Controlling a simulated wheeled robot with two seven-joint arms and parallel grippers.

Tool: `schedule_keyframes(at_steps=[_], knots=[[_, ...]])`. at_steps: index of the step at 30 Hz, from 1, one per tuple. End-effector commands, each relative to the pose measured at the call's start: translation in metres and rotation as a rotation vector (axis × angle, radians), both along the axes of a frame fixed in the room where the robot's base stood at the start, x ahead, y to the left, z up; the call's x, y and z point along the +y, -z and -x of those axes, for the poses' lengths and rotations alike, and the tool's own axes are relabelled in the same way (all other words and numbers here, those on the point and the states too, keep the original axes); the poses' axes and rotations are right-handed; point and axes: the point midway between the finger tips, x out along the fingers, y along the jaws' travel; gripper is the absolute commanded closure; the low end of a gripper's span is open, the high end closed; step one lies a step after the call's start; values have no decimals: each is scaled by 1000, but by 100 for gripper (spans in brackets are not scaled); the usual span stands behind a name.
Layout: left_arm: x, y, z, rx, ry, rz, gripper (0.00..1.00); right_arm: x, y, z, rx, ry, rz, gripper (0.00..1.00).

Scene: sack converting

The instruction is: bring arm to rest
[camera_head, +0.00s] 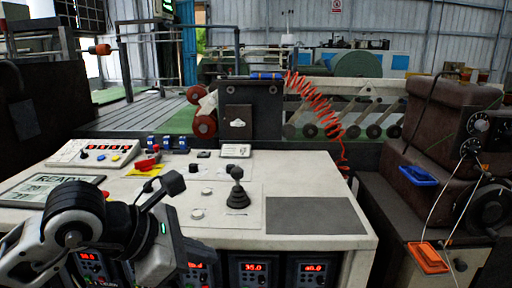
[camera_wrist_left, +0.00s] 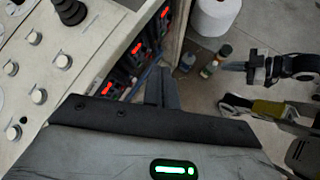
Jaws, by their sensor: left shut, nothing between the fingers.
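My left gripper (camera_head: 172,184) is in the lower left of the head view, above the front part of the white control desk (camera_head: 300,188). Its fingers are together with nothing between them, and it touches nothing that I can see. In the left wrist view the shut fingers (camera_wrist_left: 161,88) point out past the desk's front edge, with the floor beyond. Dark jointed parts at the right of that view look like my other arm; its jaws cannot be made out clearly.
The desk carries a black joystick (camera_head: 237,190), a display panel (camera_head: 50,188) and a button box (camera_head: 95,152). A brown machine (camera_head: 430,130) with blue and orange trays stands right. A white roll (camera_wrist_left: 214,14) and small bottles (camera_wrist_left: 215,62) stand on the floor.

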Motion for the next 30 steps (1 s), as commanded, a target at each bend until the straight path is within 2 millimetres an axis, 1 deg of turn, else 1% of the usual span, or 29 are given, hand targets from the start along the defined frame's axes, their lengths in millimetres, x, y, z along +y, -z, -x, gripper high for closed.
schedule_keyframes(at_steps=[1, 5, 6, 8, 10, 11, 12, 13, 14, 15, 16, 17, 18, 20, 21, 23, 24, 26, 27, 30], knots=[[-13, 5, 10, 51, 29, 71, 100, 0, -2, -3, -7, 0, 0, 100], [-46, 8, 38, 210, 96, 308, 100, 0, -3, -3, -9, 0, 0, 100], [-56, 7, 47, 270, 111, 398, 100, 0, -3, -3, -8, 0, 0, 100], [-70, 1, 60, 374, 125, 552, 100, 0, -2, -2, -7, 1, 0, 100], [-83, -9, 73, 521, 120, 771, 100, 0, -2, -1, -5, 1, 0, 100], [-86, -16, 76, 593, 106, 882, 100, 0, -1, -1, -4, 1, 0, 100], [-87, -24, 77, 704, 74, 1045, 100, 0, -1, 0, -2, 1, 0, 100], [-84, -29, 75, 791, 35, 1176, 100, 0, 0, 1, 0, 1, 0, 100], [-79, -32, 70, 881, -16, 1311, 100, 0, 0, 1, 2, 0, 0, 100], [-69, -32, 61, 1000, -102, 1490, 100, 0, 1, 2, 4, 1, -1, 100], [-58, -28, 52, 1088, -179, 1621, 100, 0, 1, 3, 5, 1, 0, 100], [-47, -19, 43, 1176, -268, 1748, 100, 0, 1, 3, 6, 1, 0, 100], [-30, 0, 32, 1286, -407, 1910, 100, 0, 1, 4, 7, 1, -1, 100], [-4, 37, 20, 1437, -638, 2124, 100, 0, 1, 4, 7, 1, -1, 100], [10, 64, 18, 1517, -785, 2235, 100, 0, 1, 4, 7, 1, -1, 100], [26, 107, 23, 1618, -1013, 2368, 100, 0, 1, 3, 8, 2, -1, 100], [35, 135, 30, -1634, 1138, -2377, 100, 0, 1, 3, 7, 2, -2, 100], [45, 174, 45, -1514, 1203, -2179, 100, 0, 1, 3, 7, 3, -3, 100], [50, 197, 57, -1444, 1237, -2062, 100, 0, 1, 3, 7, 3, -3, 100], [56, 242, 89, -1301, 1288, -1823, 100, 1, 1, 3, 7, 5, -4, 100]])
